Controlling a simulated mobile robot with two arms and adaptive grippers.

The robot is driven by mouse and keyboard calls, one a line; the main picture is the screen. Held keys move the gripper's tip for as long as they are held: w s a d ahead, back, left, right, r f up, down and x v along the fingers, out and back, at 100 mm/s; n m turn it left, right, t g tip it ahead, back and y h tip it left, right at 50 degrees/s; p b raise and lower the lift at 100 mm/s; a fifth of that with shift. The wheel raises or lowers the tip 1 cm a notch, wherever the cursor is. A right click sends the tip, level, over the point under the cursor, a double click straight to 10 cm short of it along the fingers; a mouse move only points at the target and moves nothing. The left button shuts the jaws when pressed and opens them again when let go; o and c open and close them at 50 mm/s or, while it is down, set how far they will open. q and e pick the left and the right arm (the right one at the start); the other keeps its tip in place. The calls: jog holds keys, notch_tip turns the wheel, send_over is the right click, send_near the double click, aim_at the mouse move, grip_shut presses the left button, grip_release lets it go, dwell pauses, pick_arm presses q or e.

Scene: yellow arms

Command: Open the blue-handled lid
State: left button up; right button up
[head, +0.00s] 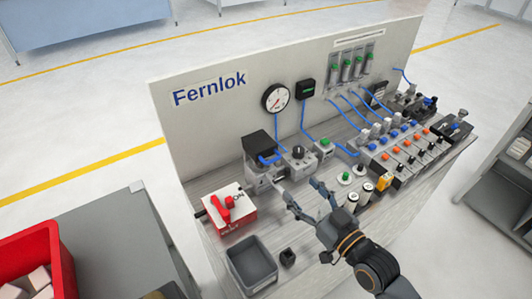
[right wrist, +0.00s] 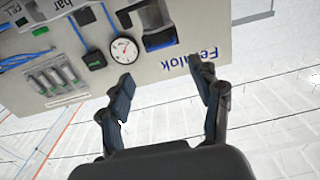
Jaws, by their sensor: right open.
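The black lid (head: 260,142) sits on a grey housing (head: 262,177) on the bench, below the round gauge. Its blue handle (head: 271,159) is at the lid's front edge. In the right wrist view, the lid and its blue handle (right wrist: 160,40) show upside down, beyond the fingertips. I cannot tell whether the lid is fully down. My right gripper (head: 300,190) is open and empty, in front of and to the right of the housing, apart from the handle. In the right wrist view, my right gripper (right wrist: 165,85) has its fingers spread. My left gripper is out of view.
A grey open bin (head: 250,266) and a small black block (head: 287,257) are at the front. A valve row (head: 400,150) fills the right. The Fernlok panel (head: 210,120) stands behind.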

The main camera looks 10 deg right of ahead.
aim_at(274, 159)
jog(key=p+x, duration=0.2)
jog(key=x, duration=0.9)
jog(key=shift+w+r+p, duration=0.15)
jog(key=shift+r+p, duration=0.05)
jog(key=shift+p, duration=0.15)
jog(key=shift+w+a+f, duration=0.1)
jog(key=shift+w+a, duration=0.15)
jog(key=shift+w, duration=0.4)
jog(key=shift+c, duration=0.4)
